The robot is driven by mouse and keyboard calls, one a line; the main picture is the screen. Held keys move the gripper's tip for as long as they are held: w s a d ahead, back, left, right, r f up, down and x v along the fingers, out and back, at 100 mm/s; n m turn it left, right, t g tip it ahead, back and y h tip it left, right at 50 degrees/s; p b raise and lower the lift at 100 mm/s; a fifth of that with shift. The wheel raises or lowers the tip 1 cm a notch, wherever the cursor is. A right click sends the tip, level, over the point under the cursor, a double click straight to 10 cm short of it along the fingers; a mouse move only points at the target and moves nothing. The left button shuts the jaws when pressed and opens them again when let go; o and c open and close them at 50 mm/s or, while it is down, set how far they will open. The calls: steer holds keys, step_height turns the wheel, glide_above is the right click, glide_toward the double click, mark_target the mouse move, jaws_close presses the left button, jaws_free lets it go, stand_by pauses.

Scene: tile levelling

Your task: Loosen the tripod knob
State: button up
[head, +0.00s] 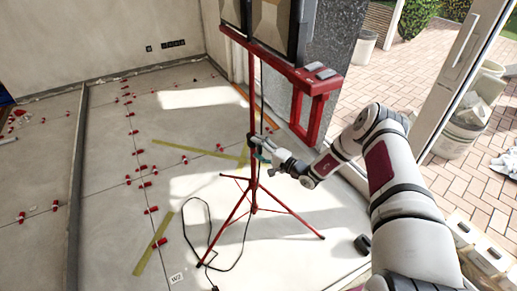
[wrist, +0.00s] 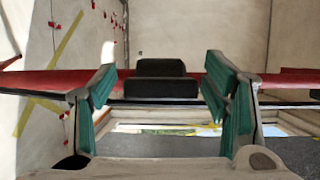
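The red tripod (head: 254,185) stands on splayed legs on the tiled floor and carries work lights at its top. In the wrist view its red pole (wrist: 50,82) runs across the picture. The black knob (wrist: 160,78) sits at the pole, between the two teal finger pads of my gripper (wrist: 160,92). A visible gap separates each pad from the knob, so my gripper is open and empty. In the head view my gripper (head: 264,155) is beside the pole at mid height. The knob is too small and too covered there to make out clearly.
Work lights (head: 268,25) hang above on the red crossbar (head: 285,66). A black cable (head: 212,235) lies on the floor by the tripod's legs. Red levelling clips (head: 137,152) and yellow strips (head: 152,243) are scattered leftward. A dark pillar (head: 335,60) stands behind.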

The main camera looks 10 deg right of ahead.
steer(key=v, duration=1.2)
stand_by(0.4)
